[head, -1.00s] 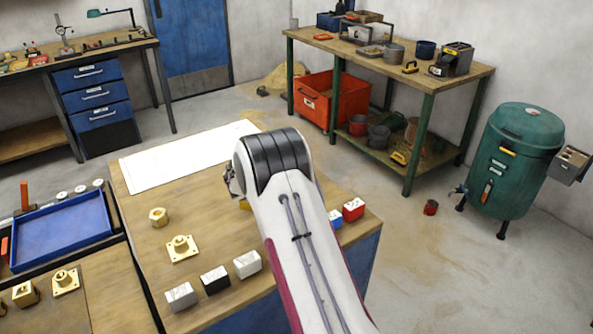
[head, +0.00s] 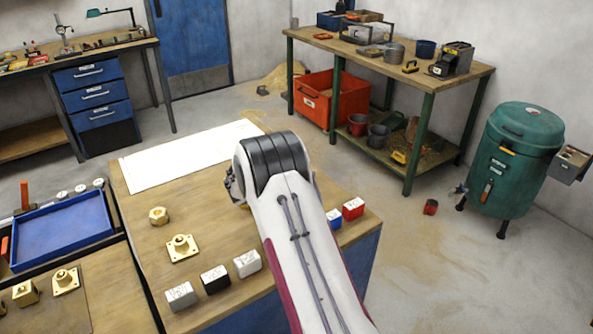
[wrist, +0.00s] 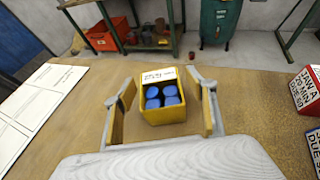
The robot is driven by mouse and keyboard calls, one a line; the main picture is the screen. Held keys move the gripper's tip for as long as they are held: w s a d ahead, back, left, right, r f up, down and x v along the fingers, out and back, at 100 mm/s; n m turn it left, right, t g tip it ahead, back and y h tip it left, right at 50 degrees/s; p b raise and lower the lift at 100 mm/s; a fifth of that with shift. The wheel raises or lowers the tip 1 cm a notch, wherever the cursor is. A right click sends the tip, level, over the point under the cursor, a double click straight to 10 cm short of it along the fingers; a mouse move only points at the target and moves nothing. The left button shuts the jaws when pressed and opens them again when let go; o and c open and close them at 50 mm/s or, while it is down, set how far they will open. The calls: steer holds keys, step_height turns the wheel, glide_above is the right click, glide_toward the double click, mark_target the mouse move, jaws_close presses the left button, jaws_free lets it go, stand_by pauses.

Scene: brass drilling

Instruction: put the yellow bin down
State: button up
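The yellow bin (wrist: 164,115) stands upright on the wooden bench top (wrist: 250,125) in the wrist view. It has a white label on its far rim and several blue round-topped items inside. My gripper (wrist: 160,116) is open around it, one finger on each side, with a visible gap between each finger and the bin. In the head view my arm hides the bin, and the fingers are mostly hidden too.
A white sheet (head: 190,155) lies on the bench behind my gripper. Red (head: 353,208), blue, white (head: 247,263) and black (head: 215,279) blocks line the bench's near right edge. A brass nut (head: 158,216) and a brass flange (head: 180,248) sit at left.

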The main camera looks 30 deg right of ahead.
steer(key=shift+r, duration=0.1)
steer(key=shift+a+r, duration=0.1)
steer(key=shift+s+a+r, duration=0.25)
steer(key=shift+a, duration=0.35)
steer(key=v, duration=1)
steer(key=shift+a, duration=0.2)
steer(key=shift+s, duration=0.1)
steer(key=shift+r, duration=0.15)
